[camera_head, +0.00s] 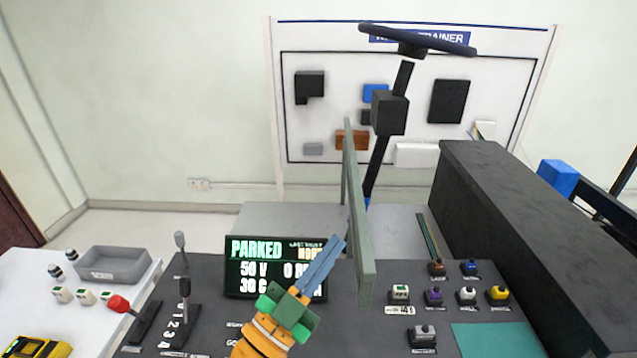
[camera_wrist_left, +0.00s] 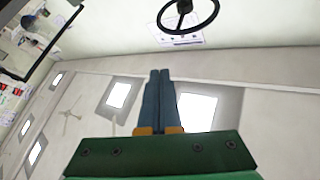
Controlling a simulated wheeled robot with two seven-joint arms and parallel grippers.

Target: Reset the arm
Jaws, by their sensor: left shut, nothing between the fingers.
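My left arm comes in at the bottom of the head view, orange with a green gripper body. My left gripper (camera_head: 333,248) has its blue fingers together, with nothing between them. It is raised in front of the display screen (camera_head: 262,270), which reads PARKED and is partly covered by it. In the left wrist view the gripper's fingers (camera_wrist_left: 160,80) lie side by side and point toward a pale wall and ceiling. A steering wheel (camera_wrist_left: 187,14) shows at the top of that view. My right gripper is in neither view.
A dark console carries levers (camera_head: 184,287) at left and several coloured buttons (camera_head: 433,296) at right. A green-grey upright panel (camera_head: 359,220) stands just right of the gripper. The steering wheel (camera_head: 417,39) stands behind. A grey tray (camera_head: 114,264) and a red knob (camera_head: 119,303) are at left.

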